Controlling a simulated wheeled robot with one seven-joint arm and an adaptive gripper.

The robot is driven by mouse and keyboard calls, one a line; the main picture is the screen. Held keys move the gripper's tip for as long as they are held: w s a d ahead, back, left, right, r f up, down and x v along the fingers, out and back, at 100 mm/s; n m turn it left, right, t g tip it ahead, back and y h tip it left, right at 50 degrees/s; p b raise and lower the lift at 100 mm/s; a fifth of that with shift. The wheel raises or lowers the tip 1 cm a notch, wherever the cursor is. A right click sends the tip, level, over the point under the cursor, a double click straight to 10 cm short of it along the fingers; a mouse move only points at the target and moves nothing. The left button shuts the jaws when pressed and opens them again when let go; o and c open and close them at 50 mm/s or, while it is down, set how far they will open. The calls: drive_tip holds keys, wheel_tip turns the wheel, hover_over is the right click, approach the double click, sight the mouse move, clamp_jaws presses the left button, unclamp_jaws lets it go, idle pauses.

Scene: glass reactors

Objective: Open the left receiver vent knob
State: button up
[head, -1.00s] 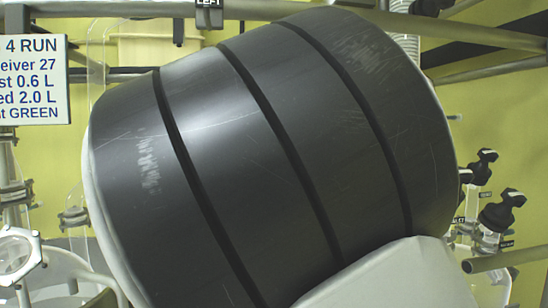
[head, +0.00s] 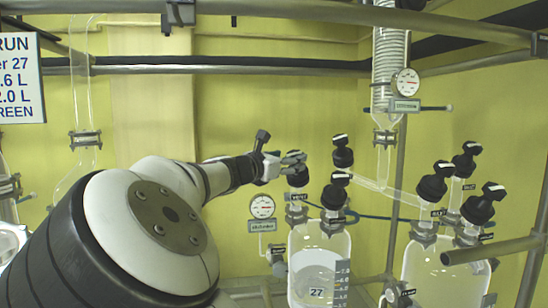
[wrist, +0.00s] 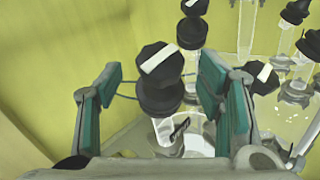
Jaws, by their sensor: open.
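The left receiver (head: 335,245) is a clear glass vessel tagged 27, with pale contents. Its vent knob (head: 298,180) is black and sits on a glass neck at the vessel's left, above a small label. My gripper (head: 292,163) is at this knob and partly covers it in the head view. In the wrist view the vent knob (wrist: 160,72), with a white bar running diagonally across its top, stands between the spread teal-padded fingers of my gripper (wrist: 158,70). Gaps show on both sides, and I see no clear contact.
Two more black knobs (head: 334,192) (head: 342,152) stand close to the right. A second vessel (head: 425,265) with several black knobs is farther right. A round gauge (head: 262,207) is left of the receiver. Metal rails (head: 300,67) cross above.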

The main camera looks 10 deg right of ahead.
drive_tip(key=shift+x, duration=2.1)
drive_tip(key=c, duration=1.2)
